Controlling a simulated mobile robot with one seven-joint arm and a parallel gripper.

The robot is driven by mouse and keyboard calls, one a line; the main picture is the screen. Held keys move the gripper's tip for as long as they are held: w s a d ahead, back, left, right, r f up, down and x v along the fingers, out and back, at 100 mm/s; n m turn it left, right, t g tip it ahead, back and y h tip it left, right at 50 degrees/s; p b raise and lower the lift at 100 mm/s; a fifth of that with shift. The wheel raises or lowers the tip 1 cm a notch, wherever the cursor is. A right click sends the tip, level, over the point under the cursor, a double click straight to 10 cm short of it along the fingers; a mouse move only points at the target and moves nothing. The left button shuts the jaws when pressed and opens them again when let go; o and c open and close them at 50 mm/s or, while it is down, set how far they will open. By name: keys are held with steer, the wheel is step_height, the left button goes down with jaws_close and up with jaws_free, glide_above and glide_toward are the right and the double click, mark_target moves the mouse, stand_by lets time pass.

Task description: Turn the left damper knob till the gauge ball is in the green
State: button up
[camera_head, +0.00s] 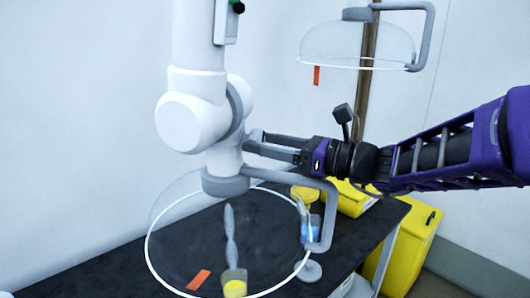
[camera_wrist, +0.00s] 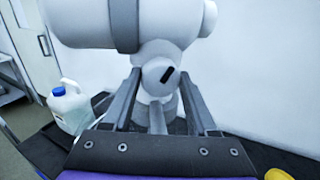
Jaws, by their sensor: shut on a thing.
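The left damper knob (camera_wrist: 158,77) is a pale round cap with a black mark, slanted in the wrist view, on the white jointed extraction arm (camera_head: 186,122). My gripper (camera_head: 250,143) reaches it from the right in the head view. In the wrist view, my gripper's fingers (camera_wrist: 160,82) are on either side of the knob and shut on it. In the head view, the knob is mostly hidden by the fingers and the joint. A grey-edged panel with a green and black part (camera_head: 237,6) is cut off at the top; I cannot make out a gauge ball.
A second hood (camera_head: 335,40) hangs at the upper right. Yellow bins (camera_head: 412,250) stand right. A white jug (camera_wrist: 70,106) is at left.

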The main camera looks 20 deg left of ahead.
steer(key=shift+f+n+b, duration=0.25)
steer(key=shift+n+b, duration=0.45)
steer(key=shift+n, duration=0.2)
steer(key=shift+r+n, duration=0.2)
steer(key=shift+n, duration=0.1)
steer(key=o, duration=1.4)
steer(key=shift+c, duration=0.2)
steer(key=shift+d, duration=0.1)
steer(key=s+d, duration=0.1)
steer(key=d, duration=1.6)
steer(key=shift+f+p, duration=0.3)
steer(key=shift+f, duration=0.15)
steer(key=shift+d, duration=0.1)
